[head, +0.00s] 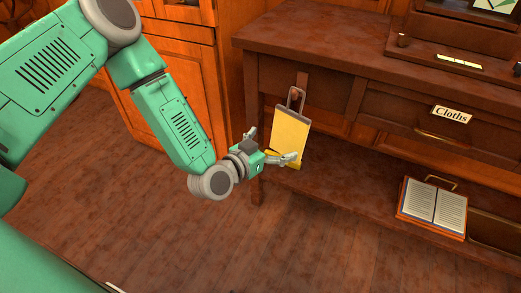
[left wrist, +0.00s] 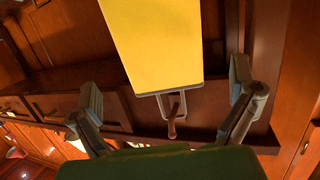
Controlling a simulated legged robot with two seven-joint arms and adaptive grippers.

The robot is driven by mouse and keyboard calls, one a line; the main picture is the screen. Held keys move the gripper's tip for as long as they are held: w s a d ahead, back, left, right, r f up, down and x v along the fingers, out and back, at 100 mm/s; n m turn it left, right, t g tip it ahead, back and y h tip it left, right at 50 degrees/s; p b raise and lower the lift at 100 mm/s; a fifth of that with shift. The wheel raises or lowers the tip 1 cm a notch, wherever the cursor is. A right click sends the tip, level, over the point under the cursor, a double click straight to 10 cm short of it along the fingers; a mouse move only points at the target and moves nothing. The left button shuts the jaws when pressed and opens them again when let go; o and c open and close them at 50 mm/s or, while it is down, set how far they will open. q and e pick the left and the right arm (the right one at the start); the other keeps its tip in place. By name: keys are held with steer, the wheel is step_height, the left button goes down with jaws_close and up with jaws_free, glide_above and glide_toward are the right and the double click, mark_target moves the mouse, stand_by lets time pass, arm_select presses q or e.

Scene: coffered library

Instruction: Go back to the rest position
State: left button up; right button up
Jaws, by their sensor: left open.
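My left gripper (head: 274,145) is open, its two fingers spread, in front of the left end of the wooden desk. A flat yellow piece with a grey edge and a wire loop (head: 291,131) hangs from a peg at that end. In the left wrist view the yellow piece (left wrist: 155,40) shows large, with my open fingers (left wrist: 166,95) on either side. I see no finger pressing on it; the exact gap is hard to judge. My left arm reaches out from the left. My right gripper is not in view.
The dark desk (head: 330,45) has a drawer labelled "Cloths" (head: 452,115) and a lower shelf (head: 340,195). An open book (head: 434,206) lies on that shelf. A wooden cabinet (head: 183,75) stands behind my arm. The floor (head: 250,245) in front is clear.

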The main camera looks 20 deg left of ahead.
arm_select(q)
steer(key=s+a+f+n+g+y, duration=0.1)
steer(key=s+a+f+g, duration=0.3)
steer(key=s, duration=0.6)
steer(key=s+a+f+g+y, duration=0.15)
steer(key=s+f+g, duration=0.35)
steer(key=s, duration=0.5)
steer(key=s+a+f+n+g+y, duration=0.15)
steer(key=s+f+g, duration=0.35)
steer(key=s, duration=0.6)
step_height(320, 180, up, 15)
steer(key=s+a+p, duration=0.1)
steer(key=a+p, duration=0.1)
steer(key=p, duration=1.3)
steer(key=shift+s+y, duration=0.15)
steer(key=shift+y, duration=0.15)
steer(key=shift+f, duration=0.15)
